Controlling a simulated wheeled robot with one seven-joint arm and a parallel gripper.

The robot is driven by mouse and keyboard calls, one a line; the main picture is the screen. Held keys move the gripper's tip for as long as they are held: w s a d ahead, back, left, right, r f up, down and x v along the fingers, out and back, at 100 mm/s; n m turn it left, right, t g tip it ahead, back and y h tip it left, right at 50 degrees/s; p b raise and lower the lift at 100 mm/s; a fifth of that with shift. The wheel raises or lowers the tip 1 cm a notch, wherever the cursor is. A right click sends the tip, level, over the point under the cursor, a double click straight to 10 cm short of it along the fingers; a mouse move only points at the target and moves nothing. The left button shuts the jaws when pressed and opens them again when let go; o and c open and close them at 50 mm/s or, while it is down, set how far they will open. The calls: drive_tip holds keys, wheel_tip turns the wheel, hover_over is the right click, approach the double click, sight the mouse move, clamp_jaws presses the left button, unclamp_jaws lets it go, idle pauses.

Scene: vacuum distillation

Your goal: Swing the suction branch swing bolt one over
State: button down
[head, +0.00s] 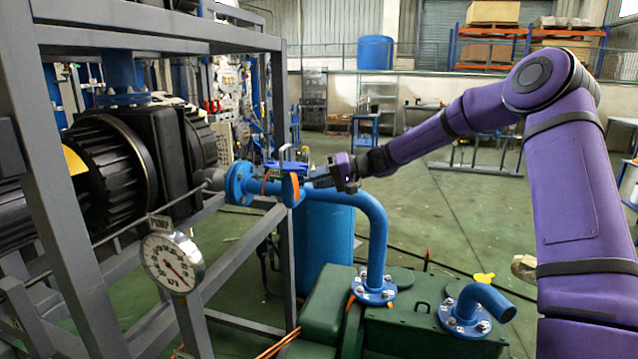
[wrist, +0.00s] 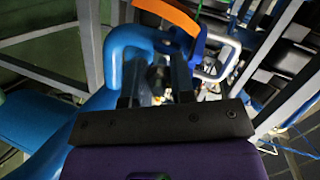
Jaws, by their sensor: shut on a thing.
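The blue suction branch pipe (head: 345,196) runs from a round bolted flange (head: 239,184) beside the frame to the green machine. My gripper (head: 318,182) reaches in from the right at the blue and orange fitting (head: 291,189) on this pipe. In the wrist view, my gripper (wrist: 156,88) has its two dark fingers beside the pipe's blue bend (wrist: 124,40), below an orange band (wrist: 167,14). It is shut on a small part, apparently the swing bolt. That part is mostly hidden and its angle cannot be told.
A pressure gauge (head: 172,262) hangs at the left by the grey frame (head: 60,190). The green machine (head: 400,325) with a second blue pipe stub (head: 485,300) stands below my arm. A metal handle (wrist: 226,58) is right of the fingers. Open floor lies behind.

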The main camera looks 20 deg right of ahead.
drive_tip(key=shift+w+a+r+m+g+h, duration=0.15)
drive_tip(key=shift+r+g+h, duration=0.3)
drive_tip(key=shift+h, duration=0.35)
drive_tip(key=shift+w+a+r+m+g+h, duration=0.15)
drive_tip(key=shift+r+g+h, duration=0.25)
drive_tip(key=shift+h, duration=0.4)
drive_tip(key=shift+s, duration=0.1)
drive_tip(key=c, duration=1.2)
unclamp_jaws()
drive_tip(key=shift+d+r, duration=0.1)
drive_tip(key=v, duration=1)
drive_tip(key=shift+s+d+r, duration=0.1)
drive_tip(key=shift+d+r, duration=0.05)
drive_tip(key=shift+r, duration=0.1)
